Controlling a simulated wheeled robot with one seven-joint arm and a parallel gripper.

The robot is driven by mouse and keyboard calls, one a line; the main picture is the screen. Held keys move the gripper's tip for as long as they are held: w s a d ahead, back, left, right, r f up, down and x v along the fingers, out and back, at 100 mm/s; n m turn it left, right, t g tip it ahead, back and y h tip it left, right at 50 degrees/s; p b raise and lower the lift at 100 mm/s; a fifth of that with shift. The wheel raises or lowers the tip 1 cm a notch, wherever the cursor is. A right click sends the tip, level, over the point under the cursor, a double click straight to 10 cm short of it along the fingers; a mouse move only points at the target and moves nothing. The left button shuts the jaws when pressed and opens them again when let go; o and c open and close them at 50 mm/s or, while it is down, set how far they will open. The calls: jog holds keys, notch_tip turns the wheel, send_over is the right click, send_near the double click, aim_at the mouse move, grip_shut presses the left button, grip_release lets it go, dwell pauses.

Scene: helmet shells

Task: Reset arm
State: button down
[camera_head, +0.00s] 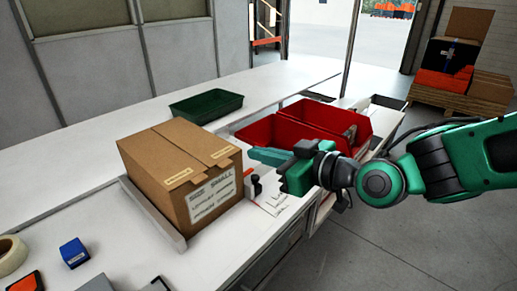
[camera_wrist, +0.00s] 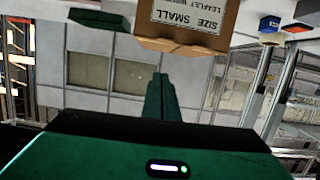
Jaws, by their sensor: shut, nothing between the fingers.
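My green and black arm reaches in from the right in the head view, and my gripper (camera_head: 268,157) points left, level with the right side of the cardboard box. In the wrist view the green fingers of my gripper (camera_wrist: 160,78) are together and hold nothing. The closed cardboard box (camera_head: 185,170), with a white label reading SMALL, sits in a shallow tray on the white table. It also shows upside down at the top of the wrist view (camera_wrist: 190,22). My gripper is apart from the box, and my arm hides part of the red bins.
Two red bins (camera_head: 327,117) stand behind my gripper. A dark green tray (camera_head: 206,105) lies behind the box. A blue box (camera_head: 74,253) and a tape roll (camera_head: 11,256) are at the front left. The white table (camera_head: 110,130) has free room at the back left.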

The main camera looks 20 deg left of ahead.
jog(key=w+d+f+m+t+h, duration=0.1)
jog(key=w+d+f+m+h, duration=0.2)
jog(key=d, duration=0.6)
jog(key=w+d+f+t+h, duration=0.1)
jog(key=w+d+f+h, duration=0.2)
jog(key=w+d, duration=0.35)
jog(key=s+d+f+m+h, duration=0.1)
jog(key=d+m+h, duration=0.1)
jog(key=d, duration=0.6)
jog(key=s+d+f+m+g+h, duration=0.1)
jog(key=d+m+h, duration=0.1)
jog(key=d, duration=0.5)
jog(key=s+d+f+m+h, duration=0.1)
jog(key=d+f+m+h, duration=0.1)
jog(key=d, duration=0.6)
jog(key=s+d+m+g+h, duration=0.25)
jog(key=s+d+m, duration=0.4)
jog(key=d, duration=0.75)
jog(key=s+d+m+g, duration=0.2)
jog(key=s+d, duration=0.1)
jog(key=s, duration=0.5)
jog(key=s+d+m+g, duration=0.1)
jog(key=s+d+m, duration=0.2)
jog(key=s, duration=0.5)
jog(key=shift+s+d+f+g, duration=0.15)
jog(key=shift+s+d+g, duration=0.15)
jog(key=shift+d, duration=0.4)
jog(key=shift+y, duration=0.25)
